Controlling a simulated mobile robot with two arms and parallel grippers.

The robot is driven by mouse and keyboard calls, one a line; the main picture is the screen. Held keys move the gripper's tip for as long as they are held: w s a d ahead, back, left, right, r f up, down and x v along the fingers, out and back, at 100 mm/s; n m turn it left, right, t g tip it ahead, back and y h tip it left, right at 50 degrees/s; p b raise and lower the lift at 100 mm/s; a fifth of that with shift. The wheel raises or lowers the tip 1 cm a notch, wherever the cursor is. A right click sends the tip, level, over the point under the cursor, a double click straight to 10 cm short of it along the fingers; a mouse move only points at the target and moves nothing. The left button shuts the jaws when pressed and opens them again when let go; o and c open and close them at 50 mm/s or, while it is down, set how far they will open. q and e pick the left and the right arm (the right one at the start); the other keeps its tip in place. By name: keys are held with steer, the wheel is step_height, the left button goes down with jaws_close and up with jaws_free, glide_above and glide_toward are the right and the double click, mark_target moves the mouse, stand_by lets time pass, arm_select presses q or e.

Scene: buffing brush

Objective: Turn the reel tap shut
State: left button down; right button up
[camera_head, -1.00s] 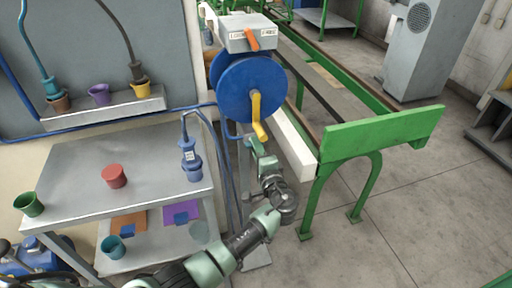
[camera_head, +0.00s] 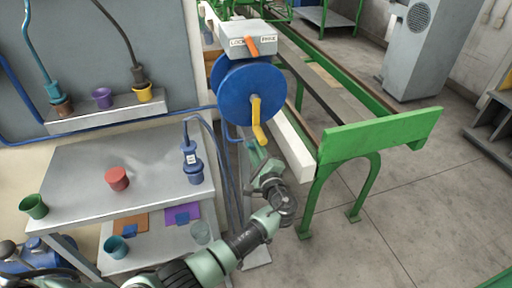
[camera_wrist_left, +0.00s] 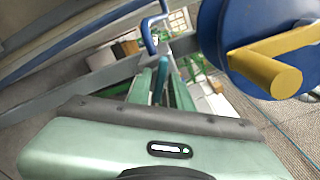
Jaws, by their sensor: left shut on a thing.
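My left gripper (camera_head: 253,146) is low in front of the blue reel (camera_head: 238,95), just below the yellow crank (camera_head: 256,122). In the left wrist view its two green fingers (camera_wrist_left: 165,68) are shut on a narrow teal-blue piece (camera_wrist_left: 162,80), which seems to be the reel tap's handle. The fingers hide most of it, and I cannot tell its exact angle. A blue hose bend (camera_wrist_left: 149,36) rises just beyond the fingertips. The reel and crank (camera_wrist_left: 268,66) are at the upper right there. My right gripper is not in view.
A grey box (camera_head: 247,38) with an orange lever (camera_head: 252,46) and lock and free labels sits above the reel. A grey trolley (camera_head: 85,180) with cups stands left. A green-ended rail frame (camera_head: 375,137) stands right. Floor at right is clear.

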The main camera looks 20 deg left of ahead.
arm_select(q)
steer(key=m+p, duration=0.5)
steer(key=m, duration=0.6)
steer(key=shift+m, duration=0.3)
steer(key=shift+p, duration=0.35)
steer(key=c, duration=1.5)
jaws_free()
steer(key=v, duration=0.8)
steer(key=shift+b, duration=0.3)
